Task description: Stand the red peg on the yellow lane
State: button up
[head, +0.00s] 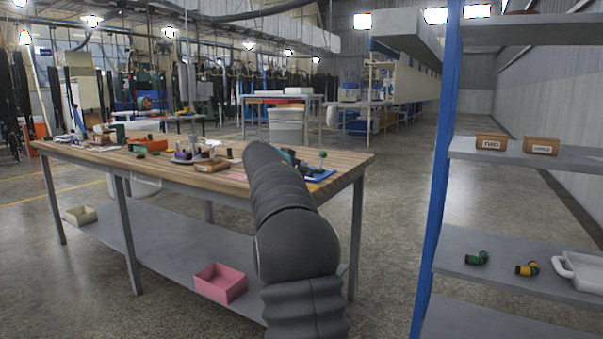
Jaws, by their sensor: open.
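I cannot make out a red peg or a yellow lane for sure. Many small things lie on the wooden table (345,163), too small to tell apart. A pink flat strip (238,177) lies near the table's front edge, just left of my dark grey arm. My arm reaches out over the right part of the table and hides what lies behind it.
A blue flat piece (321,177) lies on the table right of my arm. A pink bin (220,283) and a beige bin (80,215) sit on the lower shelf. A blue-posted rack (437,160) with labelled boxes stands close on the right. Floor between is clear.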

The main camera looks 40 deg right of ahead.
jog(key=b+v, duration=0.2)
jog(key=v, duration=1)
jog(key=shift+r, duration=0.15)
jog(key=s+a+f+n+y, duration=0.4)
jog(key=s+a+f, duration=0.4)
jog(key=s+a, duration=0.3)
jog(key=s+a+f+n+y, duration=0.4)
jog(key=s+a+f+n, duration=0.1)
jog(key=s+a+f, duration=0.4)
jog(key=s+a+f+n+y, duration=0.4)
jog(key=s+a+f, duration=0.4)
jog(key=s+a, duration=0.4)
jog(key=s, duration=0.4)
jog(key=shift+s+a+f+y, duration=0.25)
jog(key=shift+a+f+y, duration=0.05)
jog(key=shift+a, duration=0.1)
